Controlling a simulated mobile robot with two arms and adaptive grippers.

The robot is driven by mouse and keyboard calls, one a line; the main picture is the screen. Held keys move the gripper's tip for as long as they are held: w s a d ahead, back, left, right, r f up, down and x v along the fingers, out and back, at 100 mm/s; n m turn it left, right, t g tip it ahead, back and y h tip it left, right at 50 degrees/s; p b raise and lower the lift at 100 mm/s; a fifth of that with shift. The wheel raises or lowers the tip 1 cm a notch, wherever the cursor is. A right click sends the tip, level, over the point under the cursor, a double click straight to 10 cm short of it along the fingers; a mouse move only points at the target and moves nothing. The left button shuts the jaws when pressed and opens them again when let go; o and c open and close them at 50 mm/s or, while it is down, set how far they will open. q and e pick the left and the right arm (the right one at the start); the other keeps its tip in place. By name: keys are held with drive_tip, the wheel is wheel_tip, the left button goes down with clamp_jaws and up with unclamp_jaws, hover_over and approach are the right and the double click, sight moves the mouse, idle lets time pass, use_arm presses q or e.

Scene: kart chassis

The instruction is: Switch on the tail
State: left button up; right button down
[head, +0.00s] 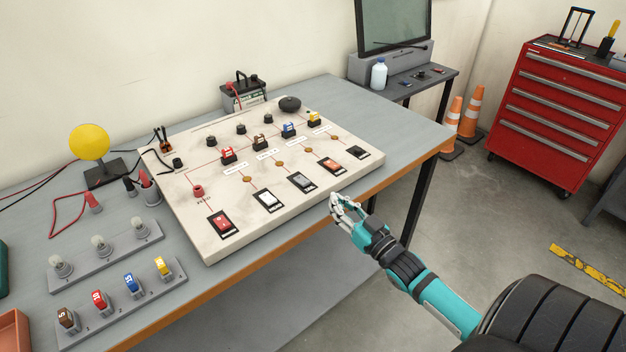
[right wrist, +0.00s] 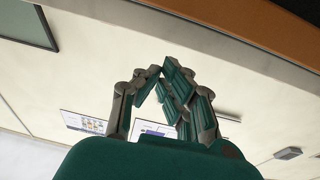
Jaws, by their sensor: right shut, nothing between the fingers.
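A pale switch board (head: 205,245) lies on the workbench. My right gripper (head: 336,201) is shut and empty, just off the board's front edge, near the orange and grey switches. It also shows shut in the right wrist view (right wrist: 160,72). My left gripper is out of view.
Coloured blocks (head: 288,130) and black knobs (head: 290,104) stand on the board. A battery (head: 245,92) stands behind.

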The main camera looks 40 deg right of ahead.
drive_tip(key=r, duration=0.2)
drive_tip(key=r+t, duration=0.1)
drive_tip(key=shift+a+r, duration=0.25)
drive_tip(key=shift+r, duration=0.15)
wheel_tip(320, 180, up, 2)
drive_tip(key=p, duration=0.2)
hover_over(312, 188)
drive_tip(key=shift+r, duration=0.15)
wheel_tip(312, 188, down, 3)
drive_tip(key=shift+w+r, duration=0.1)
drive_tip(key=shift+r, duration=0.1)
drive_tip(key=shift+f, duration=0.85)
